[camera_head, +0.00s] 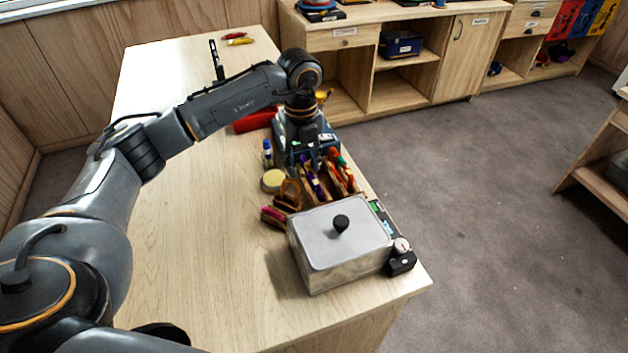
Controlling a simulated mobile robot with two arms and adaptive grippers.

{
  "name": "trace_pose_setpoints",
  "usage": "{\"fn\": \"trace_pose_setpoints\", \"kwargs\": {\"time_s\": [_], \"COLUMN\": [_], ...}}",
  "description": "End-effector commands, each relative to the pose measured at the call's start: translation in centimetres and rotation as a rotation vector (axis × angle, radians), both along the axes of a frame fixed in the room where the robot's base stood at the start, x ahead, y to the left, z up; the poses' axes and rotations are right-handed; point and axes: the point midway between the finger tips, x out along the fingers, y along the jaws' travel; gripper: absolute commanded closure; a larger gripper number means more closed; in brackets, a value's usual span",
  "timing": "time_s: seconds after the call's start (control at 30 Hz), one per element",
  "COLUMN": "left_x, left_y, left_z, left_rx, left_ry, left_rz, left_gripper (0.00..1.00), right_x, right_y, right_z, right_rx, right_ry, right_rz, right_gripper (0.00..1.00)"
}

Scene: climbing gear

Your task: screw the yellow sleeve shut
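My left arm reaches in from the left and bends down over the table (185,210). My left gripper (306,160) points down at a cluster of small coloured gear, with a purple piece (311,178) and red pieces (336,163) close to its tips. Its fingers are dark and merge with the gear, so their opening is unclear. An orange-brown loop-shaped piece (290,193) stands just in front of the cluster. I cannot make out a yellow sleeve for certain; a small yellow thing (322,96) shows partly behind my wrist. My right gripper is not in view.
A grey lidded box (345,262) with a black knob stands at the near right corner, beside a small black device (401,262). A round pale-yellow-topped tin (273,180) and a blue-white bottle (267,152) stand left of the gear.

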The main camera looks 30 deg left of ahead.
Motion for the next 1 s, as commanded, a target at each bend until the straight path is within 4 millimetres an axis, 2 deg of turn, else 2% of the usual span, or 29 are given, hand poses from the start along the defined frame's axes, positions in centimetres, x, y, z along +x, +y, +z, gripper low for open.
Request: {"fn": "trace_pose_setpoints", "kwargs": {"time_s": [0.7, 1.0], "left_x": [0.0, 0.0], "left_y": [0.0, 0.0], "left_z": [-2.7, -2.7], "left_rx": [0.001, 0.001], "left_ry": [0.002, 0.002], "left_rz": [0.000, 0.000], "left_gripper": [0.58, 0.58], "right_x": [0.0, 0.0], "right_y": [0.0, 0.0], "right_z": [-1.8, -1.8], "right_rx": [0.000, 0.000], "right_ry": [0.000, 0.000], "right_rz": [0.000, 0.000], "right_gripper": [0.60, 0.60]}}
